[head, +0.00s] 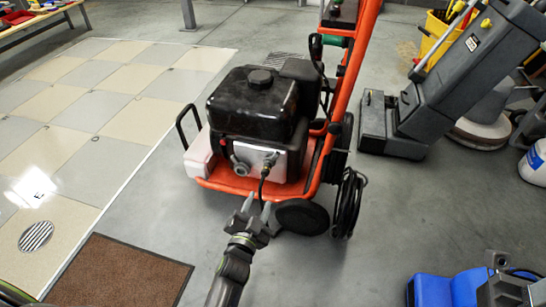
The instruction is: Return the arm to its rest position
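My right gripper is not in view.
A brown mat (124,273) lies at the lower left, by a tiled floor panel (107,97) with a round drain. A grey cleaning machine (445,90) stands at the upper right, and a blue machine (447,288) at the lower right. Grey floor between is clear.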

